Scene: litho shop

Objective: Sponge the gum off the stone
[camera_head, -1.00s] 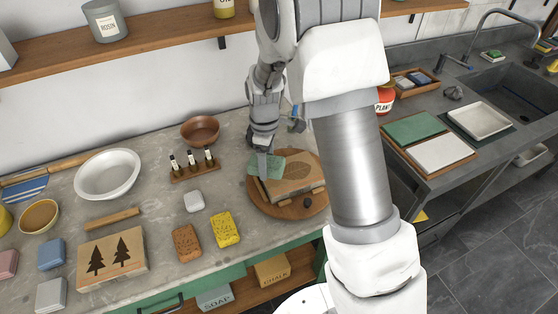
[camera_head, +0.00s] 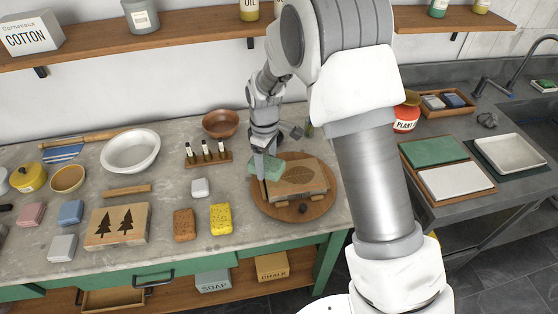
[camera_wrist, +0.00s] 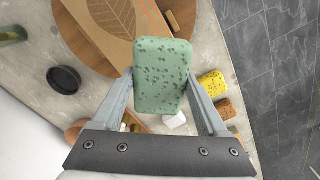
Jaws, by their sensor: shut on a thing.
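The stone (camera_head: 305,176) is a pale brown block with a dark leaf drawn on its top. It lies on a round wooden board (camera_head: 318,208) on the bench. My gripper (camera_head: 266,174) is shut on a green speckled sponge (camera_head: 263,165) at the stone's left end. In the wrist view, the sponge (camera_wrist: 162,75) sits between the two fingers of my gripper (camera_wrist: 160,82), and the stone (camera_wrist: 105,22) shows beyond it at upper left. I cannot tell whether the sponge touches the stone.
A brown sponge (camera_head: 184,225), a yellow sponge (camera_head: 221,218) and a white block (camera_head: 200,187) lie left of the board. A rack of small bottles (camera_head: 207,158) and a brown bowl (camera_head: 220,124) stand behind. A two-tree block (camera_head: 118,224) lies further left. A shelf (camera_head: 190,43) hangs above.

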